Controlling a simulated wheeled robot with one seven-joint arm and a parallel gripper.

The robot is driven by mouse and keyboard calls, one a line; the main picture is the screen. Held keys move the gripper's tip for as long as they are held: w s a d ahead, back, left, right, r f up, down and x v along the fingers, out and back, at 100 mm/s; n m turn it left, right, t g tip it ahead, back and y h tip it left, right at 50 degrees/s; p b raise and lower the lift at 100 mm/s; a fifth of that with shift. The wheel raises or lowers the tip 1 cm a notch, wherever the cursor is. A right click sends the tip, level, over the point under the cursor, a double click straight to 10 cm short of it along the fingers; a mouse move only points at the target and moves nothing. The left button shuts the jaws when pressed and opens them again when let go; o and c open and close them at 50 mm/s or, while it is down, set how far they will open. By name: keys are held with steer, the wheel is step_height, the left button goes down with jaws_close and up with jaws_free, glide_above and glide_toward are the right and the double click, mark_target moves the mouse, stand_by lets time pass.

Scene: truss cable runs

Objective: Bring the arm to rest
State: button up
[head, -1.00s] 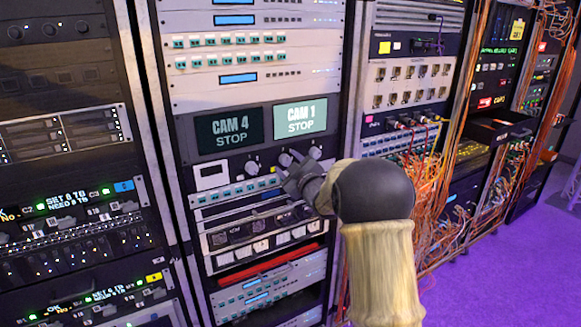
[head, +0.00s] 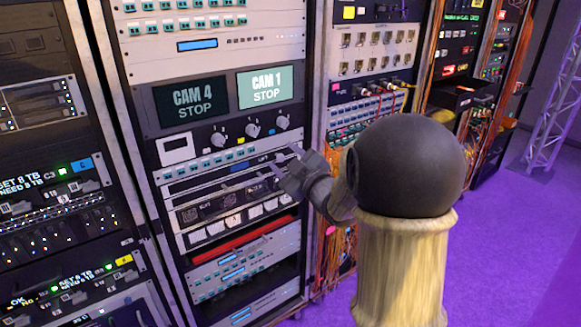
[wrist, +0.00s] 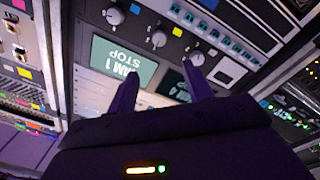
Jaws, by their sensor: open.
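My gripper (head: 287,168) is in front of the middle rack, just below and right of a row of three knobs. Its jaws are open, with nothing seen between them. In the wrist view, my gripper's two dark fingers (wrist: 160,74) stand apart and point at the rack panel, which appears upside down. My rounded dark arm joint and pale forearm fill the lower right of the head view. The right knob (head: 283,122) and middle knob (head: 252,130) stand clear of the fingers in the head view.
The rack holds a CAM 4 STOP screen (head: 190,102) and a CAM 1 STOP screen (head: 265,88). Another equipment rack (head: 40,150) stands at left. Orange cables (head: 335,250) hang at the right rack. Purple floor (head: 505,225) is open at right, with a metal truss (head: 553,115) beyond.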

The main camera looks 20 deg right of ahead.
steer(key=shift+v, duration=1.05)
steer(key=s+f+m+g+h, duration=0.5)
steer(key=s+f+m+g, duration=0.15)
steer(key=f, duration=0.45)
steer(key=s+a+f+m+g, duration=0.2)
steer(key=s+f+g, duration=0.2)
steer(key=s, duration=0.4)
steer(key=s+a+f+m+g, duration=0.2)
steer(key=s+f+g, duration=0.25)
steer(key=s, duration=0.35)
steer(key=w+p+v, duration=0.2)
steer(key=p+v, duration=1.1)
steer(key=p, duration=0.1)
steer(key=shift+a+r, duration=0.35)
steer(key=shift+a, duration=0.05)
